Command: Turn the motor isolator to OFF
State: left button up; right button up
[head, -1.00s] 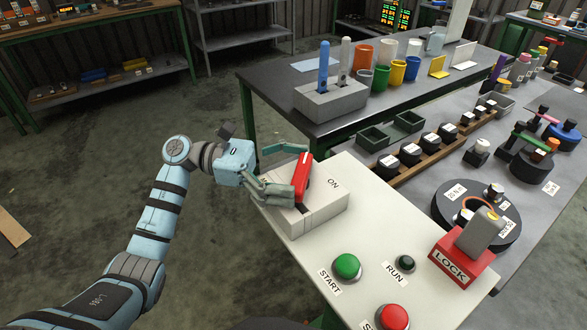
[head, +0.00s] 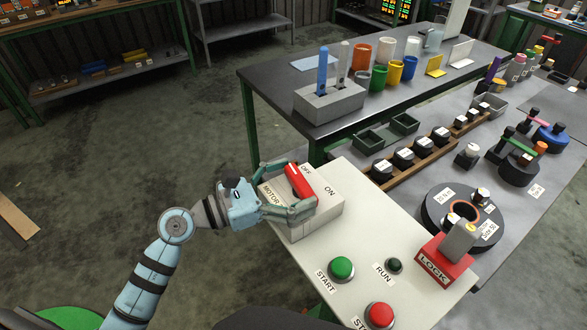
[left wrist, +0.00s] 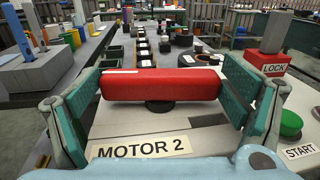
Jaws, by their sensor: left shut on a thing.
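The motor isolator is a pale box (head: 323,217) on the white control panel, with a red bar handle (head: 300,184) on top. The far end of the handle lies beside the OFF label (head: 306,168); the ON label (head: 329,191) is to its right, apart from it. My left gripper (head: 286,188) is shut on the handle, with one finger at each end. In the left wrist view the red handle (left wrist: 160,84) lies crosswise between the green finger pads, above the MOTOR 2 label (left wrist: 145,147). My right gripper is out of view.
The panel also carries a green START button (head: 341,268), a small RUN lamp (head: 394,265), a red stop button (head: 380,315) and a red LOCK block (head: 443,262).

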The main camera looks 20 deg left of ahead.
pick_arm(q)
jog(key=shift+s+d+r+n+t+y+p, duration=0.1)
jog(key=shift+r+n+t+y+p, duration=0.05)
jog(key=shift+n+t+y+p, duration=0.75)
jog(key=shift+p, duration=0.3)
jog(key=shift+f, duration=0.2)
jog(key=o, duration=0.9)
jog(key=shift+c, duration=0.2)
jog(key=shift+s+a, duration=0.3)
jog(key=shift+s, duration=0.05)
jog(key=v, duration=0.6)
jog(key=shift+s+a, duration=0.15)
jog(key=shift+s, duration=0.1)
